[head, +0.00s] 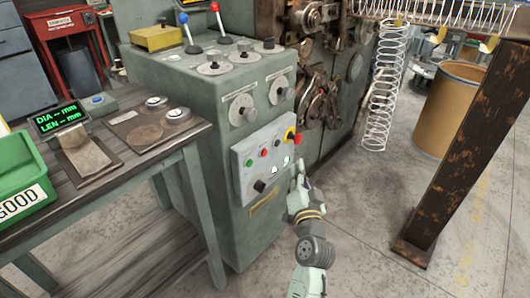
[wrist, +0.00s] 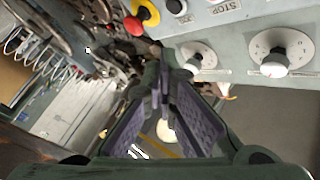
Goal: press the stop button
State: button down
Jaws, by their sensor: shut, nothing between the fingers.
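The control panel (head: 243,180) is a light grey box on the front of a green cabinet. It carries a small red button (head: 263,152), with a green button (head: 250,162) to its left. A black button (wrist: 177,6) lies left of the label. My gripper (head: 299,165) is shut and empty, at the panel's right edge, below the emergency stop; contact cannot be told. Its fingertips (wrist: 170,72) show in the wrist view.
A red mushroom emergency stop (head: 291,136) on yellow sits at the panel's upper right. Two dial knobs (head: 241,109) are above the panel. A hanging spring (head: 384,90) and a rusty post (head: 440,160) stand right. A table (head: 150,160) stands left. Floor between post and cabinet is clear.

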aim_at(264, 153)
jog(key=w+a+p, duration=0.5)
jog(key=a, duration=0.2)
dwell(0.3)
dwell(1.2)
jog(key=shift+w+a, duration=0.25)
jog(key=shift+w+a+p, duration=0.2)
jog(key=shift+a+p, duration=0.15)
jog(key=shift+p, duration=0.1)
dwell(0.6)
dwell(0.3)
jog(key=shift+s+d+b, duration=0.5)
jog(key=shift+d+b, duration=0.15)
jog(key=shift+b, duration=0.05)
jog(key=shift+d, duration=0.1)
